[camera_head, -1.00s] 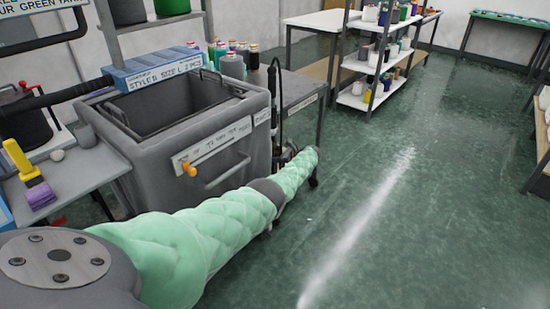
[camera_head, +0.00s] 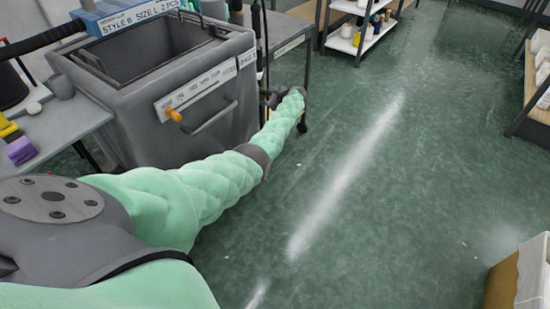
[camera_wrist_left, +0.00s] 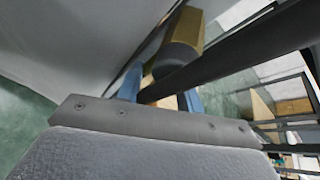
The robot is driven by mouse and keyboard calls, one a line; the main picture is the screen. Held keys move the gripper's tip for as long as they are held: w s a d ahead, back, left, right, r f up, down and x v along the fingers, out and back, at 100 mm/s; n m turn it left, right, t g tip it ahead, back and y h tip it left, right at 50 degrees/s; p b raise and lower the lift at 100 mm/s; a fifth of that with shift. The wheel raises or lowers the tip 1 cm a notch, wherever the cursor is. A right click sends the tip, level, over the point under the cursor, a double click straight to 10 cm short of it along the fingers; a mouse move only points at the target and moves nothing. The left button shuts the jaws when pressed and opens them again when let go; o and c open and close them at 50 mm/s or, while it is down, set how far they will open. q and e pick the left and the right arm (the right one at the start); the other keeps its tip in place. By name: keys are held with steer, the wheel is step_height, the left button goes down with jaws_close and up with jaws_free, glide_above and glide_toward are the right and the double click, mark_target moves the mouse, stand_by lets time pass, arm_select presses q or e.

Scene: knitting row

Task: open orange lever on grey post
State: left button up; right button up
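A small orange lever-like piece (camera_head: 174,114) sticks out from the front of a grey bin (camera_head: 120,125) in the head view. I cannot tell whether a grey post carries it. My left arm crosses in front of the bin. My left gripper (camera_head: 270,98) is small and dark beyond its wrist, right of the bin, mostly hidden. In the left wrist view, its two blue fingers (camera_wrist_left: 160,95) stand apart. A tan piece lies between or behind them, near a tan body with a dark grey round end (camera_wrist_left: 180,58); contact is unclear. My right gripper is out of view.
A dark bar (camera_wrist_left: 240,50) crosses the left wrist view close to the fingers. A table with a dark upright stands right of the bin. A shelf rack (camera_head: 350,45) is behind. A cardboard box (camera_head: 502,282) is at lower right. The green floor (camera_head: 400,170) between is clear.

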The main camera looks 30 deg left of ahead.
arm_select(q)
steer(key=w+r+n+t+y+b, duration=0.1)
steer(key=w+r+n+t+b, duration=0.45)
steer(key=b, duration=1.15)
steer(key=s+d+n+p, duration=0.2)
steer(key=s+d+n, duration=0.1)
steer(key=s+d, duration=0.35)
steer(key=s+d+f+n+h+p, duration=0.1)
steer(key=s+d+f+h+p, duration=0.1)
steer(key=s, duration=0.6)
steer(key=s+d+f+n+h+p, duration=0.1)
steer(key=s+d+f+h+p, duration=0.1)
steer(key=s+d+f+p, duration=0.2)
steer(key=s+d+f+n+h+p, duration=0.1)
steer(key=s+d+f+h+p, duration=0.1)
steer(key=s+d+p, duration=0.4)
steer(key=shift+s+d+f, duration=0.4)
steer(key=shift+s+d, duration=1.5)
steer(key=shift+s, duration=1.75)
